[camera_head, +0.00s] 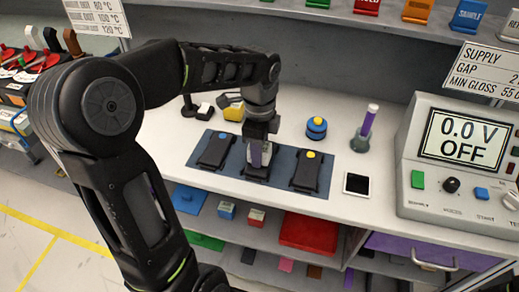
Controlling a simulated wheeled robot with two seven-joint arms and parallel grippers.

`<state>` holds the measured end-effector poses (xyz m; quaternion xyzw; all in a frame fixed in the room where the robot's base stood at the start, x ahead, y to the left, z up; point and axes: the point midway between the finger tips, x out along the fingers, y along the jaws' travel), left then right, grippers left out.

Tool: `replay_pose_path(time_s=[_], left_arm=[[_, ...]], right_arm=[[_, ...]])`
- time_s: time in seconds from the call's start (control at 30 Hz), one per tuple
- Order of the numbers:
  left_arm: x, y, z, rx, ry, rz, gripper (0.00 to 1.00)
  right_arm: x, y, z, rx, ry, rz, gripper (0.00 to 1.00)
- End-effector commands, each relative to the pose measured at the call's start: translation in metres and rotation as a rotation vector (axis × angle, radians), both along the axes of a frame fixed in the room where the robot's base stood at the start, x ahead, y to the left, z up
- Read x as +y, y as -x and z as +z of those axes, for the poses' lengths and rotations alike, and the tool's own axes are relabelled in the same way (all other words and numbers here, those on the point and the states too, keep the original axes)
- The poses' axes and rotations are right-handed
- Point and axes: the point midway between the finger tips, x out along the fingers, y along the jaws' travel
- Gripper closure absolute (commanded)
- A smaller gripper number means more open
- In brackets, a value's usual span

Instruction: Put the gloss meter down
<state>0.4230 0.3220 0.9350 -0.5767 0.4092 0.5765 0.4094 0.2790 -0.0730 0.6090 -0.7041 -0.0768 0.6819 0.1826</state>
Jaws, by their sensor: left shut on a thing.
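My left gripper (260,125) reaches down over the middle of the blue mat (228,181). It is shut on a small upright grey and purple block, which looks like the gloss meter (256,153). Its lower end is at or just above a dark part in the middle of the mat; I cannot tell whether they touch. A black module with a blue dot (215,150) lies to the left on the mat. A black module with a yellow dot (311,173) lies to the right. My right gripper is not in view.
The supply box (455,165) is at far right. Shelves with coloured items are below.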

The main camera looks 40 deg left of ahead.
Motion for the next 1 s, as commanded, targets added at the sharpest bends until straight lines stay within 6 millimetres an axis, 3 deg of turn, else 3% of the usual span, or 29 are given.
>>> replay_pose_path(time_s=[0.3,0.67,0.83,1.0], left_arm=[[0.0,0.0,-0.001,0.001,0.0,0.0,0.4],[0.0,0.0,0.005,-0.001,0.0,0.0,0.4],[0.0,-0.001,0.025,-0.005,-0.002,-0.001,0.4],[0.0,-0.001,0.059,-0.005,-0.001,-0.001,0.4]], right_arm=[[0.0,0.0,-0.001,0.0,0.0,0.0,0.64],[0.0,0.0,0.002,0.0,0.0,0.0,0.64],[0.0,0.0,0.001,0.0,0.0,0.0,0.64],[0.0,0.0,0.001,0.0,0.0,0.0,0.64]])
